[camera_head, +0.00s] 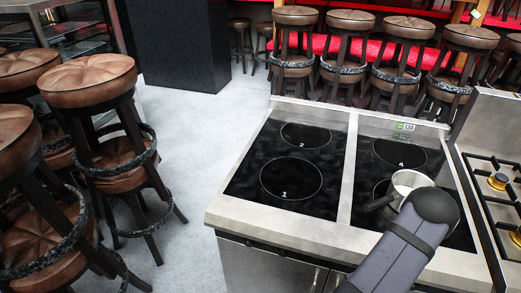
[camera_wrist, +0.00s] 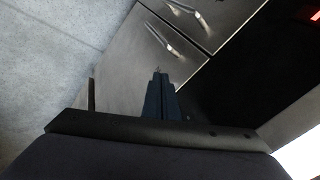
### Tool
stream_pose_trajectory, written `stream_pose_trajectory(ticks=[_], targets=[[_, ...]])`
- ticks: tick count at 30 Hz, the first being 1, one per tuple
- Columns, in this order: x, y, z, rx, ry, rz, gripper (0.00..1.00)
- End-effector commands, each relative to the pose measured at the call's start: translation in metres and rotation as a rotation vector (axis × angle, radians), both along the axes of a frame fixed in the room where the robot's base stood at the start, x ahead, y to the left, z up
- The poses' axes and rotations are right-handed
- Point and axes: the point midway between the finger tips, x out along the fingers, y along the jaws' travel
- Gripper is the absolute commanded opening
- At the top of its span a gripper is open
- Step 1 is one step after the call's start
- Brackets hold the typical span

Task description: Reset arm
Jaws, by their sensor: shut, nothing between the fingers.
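My gripper (camera_wrist: 160,76) shows in the wrist view with its dark fingers together and nothing between them. It is in front of the grey metal doors (camera_wrist: 130,62) of the stove's base, apart from them as far as I can tell. In the head view my arm reaches in from the bottom edge over the front right of the stove top (camera_head: 290,228). The gripper itself is out of sight there.
A small metal pot (camera_head: 408,181) with a dark handle stands on the right glass cooktop, partly behind my arm. Two bar handles (camera_wrist: 172,42) stick out from the doors. A gas hob (camera_head: 497,182) adjoins at right. Stacked stools (camera_head: 90,82) stand at left; the floor (camera_head: 190,135) between is clear.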

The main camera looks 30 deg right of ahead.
Motion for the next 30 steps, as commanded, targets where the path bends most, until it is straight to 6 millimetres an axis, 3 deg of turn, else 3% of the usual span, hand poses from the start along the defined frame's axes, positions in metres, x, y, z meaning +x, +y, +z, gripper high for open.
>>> stream_pose_trajectory(ticks=[5, 11, 18, 24, 30], targets=[[0.015, 0.023, 0.027, 0.025, 0.164, 0.201, 0.00], [0.067, 0.068, 0.094, 0.002, 0.303, 0.546, 0.00], [0.109, 0.153, 0.176, -0.037, 0.428, 0.982, 0.00], [0.111, 0.236, 0.238, -0.061, 0.500, 1.346, 0.00], [0.090, 0.295, 0.278, -0.071, 0.541, 1.623, 0.00]])
